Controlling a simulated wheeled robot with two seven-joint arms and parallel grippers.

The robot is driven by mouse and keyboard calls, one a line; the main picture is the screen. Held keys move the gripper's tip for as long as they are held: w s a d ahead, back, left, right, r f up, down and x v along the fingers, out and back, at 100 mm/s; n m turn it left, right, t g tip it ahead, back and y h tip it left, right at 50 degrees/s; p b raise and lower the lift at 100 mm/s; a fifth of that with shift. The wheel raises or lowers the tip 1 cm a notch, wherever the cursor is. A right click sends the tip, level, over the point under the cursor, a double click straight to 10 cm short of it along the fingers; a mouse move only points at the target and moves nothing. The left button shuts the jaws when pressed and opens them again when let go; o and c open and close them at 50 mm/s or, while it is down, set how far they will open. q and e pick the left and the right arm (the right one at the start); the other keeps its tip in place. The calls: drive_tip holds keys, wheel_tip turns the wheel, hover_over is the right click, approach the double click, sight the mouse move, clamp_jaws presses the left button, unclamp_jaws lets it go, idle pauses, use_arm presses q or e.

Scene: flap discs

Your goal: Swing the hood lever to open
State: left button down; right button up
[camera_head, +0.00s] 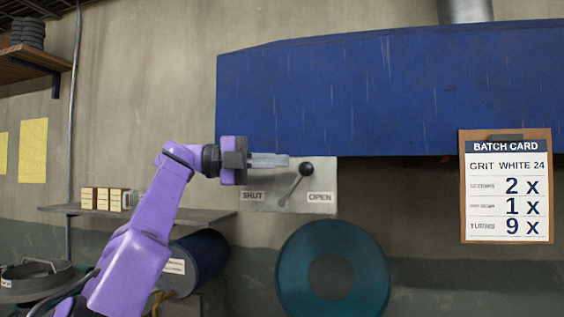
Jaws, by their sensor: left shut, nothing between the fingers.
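The hood lever (292,188) is a dark rod with a round knob at its upper end, on a pale metal plate (286,204) below the blue hood (340,95). The plate is marked SHUT at left and OPEN at right. The knob leans up and to the right, and the rod's lower end lies between the two labels. My left gripper (286,160) is shut and empty. Its fingertips point right and appear just up and left of the knob; I cannot tell whether they touch it. My right gripper is not in view.
A batch card (506,190) hangs at right, overlapping the hood's lower edge in the picture. A teal disc (368,262) stands below the plate. A shelf (190,216) with small boxes (103,199) and a blue drum (208,258) are at left.

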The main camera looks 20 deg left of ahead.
use_arm(q)
drive_tip(key=r+p+v, duration=0.1)
drive_tip(key=r+v, duration=0.2)
drive_tip(key=v, duration=0.9)
drive_tip(key=shift+p, duration=0.35)
drive_tip(key=shift+s+d+f, duration=0.1)
drive_tip(key=shift+d, duration=0.05)
